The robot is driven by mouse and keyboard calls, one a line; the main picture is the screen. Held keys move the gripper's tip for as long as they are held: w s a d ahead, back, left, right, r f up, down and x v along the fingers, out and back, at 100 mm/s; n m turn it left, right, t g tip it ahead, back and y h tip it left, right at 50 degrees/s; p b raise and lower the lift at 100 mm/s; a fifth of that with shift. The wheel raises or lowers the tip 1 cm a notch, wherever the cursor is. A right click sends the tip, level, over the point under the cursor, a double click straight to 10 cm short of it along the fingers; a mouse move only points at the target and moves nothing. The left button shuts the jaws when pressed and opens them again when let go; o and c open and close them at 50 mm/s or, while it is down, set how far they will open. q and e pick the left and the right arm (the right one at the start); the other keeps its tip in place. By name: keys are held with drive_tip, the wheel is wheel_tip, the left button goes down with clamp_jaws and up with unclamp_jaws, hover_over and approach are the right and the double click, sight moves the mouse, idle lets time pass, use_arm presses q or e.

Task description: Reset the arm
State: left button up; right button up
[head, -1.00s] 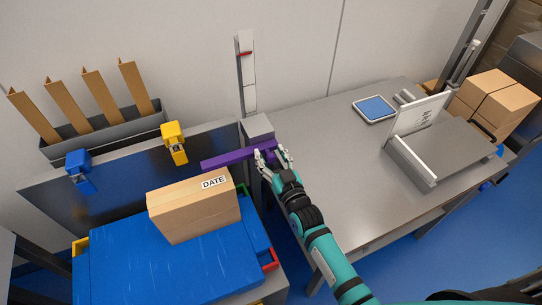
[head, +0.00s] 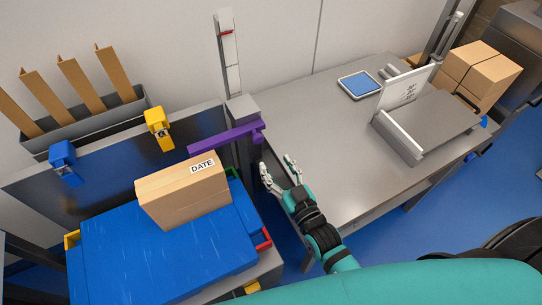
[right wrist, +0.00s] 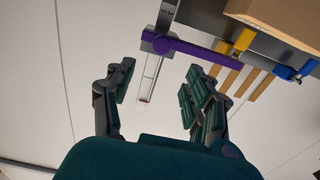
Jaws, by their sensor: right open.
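My right gripper (head: 280,172) is open and empty in the head view. It is over the gap between the tub station and the grey table, in front of the purple bar. In the right wrist view its two fingers (right wrist: 155,100) stand wide apart with nothing between them. The purple bar (head: 222,138) extends left from a grey post and is apart from the gripper; it also shows in the right wrist view (right wrist: 195,50). My left gripper is not in view.
A cardboard box labelled DATE (head: 185,195) sits on a blue tub lid (head: 165,255) at left. Blue (head: 65,160) and yellow (head: 158,130) clamps are on the panel behind. The grey table (head: 330,150) holds a tablet (head: 360,86) and a grey device (head: 430,125); its left part is clear.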

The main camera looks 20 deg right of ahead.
drive_tip(key=shift+s, duration=0.15)
idle(0.4)
drive_tip(key=s+d+f+g+h, duration=0.1)
drive_tip(key=s+f+g, duration=0.35)
drive_tip(key=f, duration=0.95)
drive_tip(key=s+d+f+g, duration=0.1)
drive_tip(key=s+f+g, duration=0.35)
drive_tip(key=f, duration=0.95)
drive_tip(key=s+d+f+g, duration=0.2)
drive_tip(key=s+f, duration=0.3)
drive_tip(key=s, duration=0.4)
drive_tip(key=s+d+f+g+h, duration=0.1)
drive_tip(key=s+d+f+g, duration=0.2)
drive_tip(key=s+f, duration=0.3)
drive_tip(key=s+d+f+g+h, duration=0.1)
drive_tip(key=s+f, duration=0.5)
drive_tip(key=s, duration=0.8)
drive_tip(key=shift+d+f+g, duration=0.2)
drive_tip(key=shift+d+g, duration=0.6)
drive_tip(key=shift+d, duration=0.05)
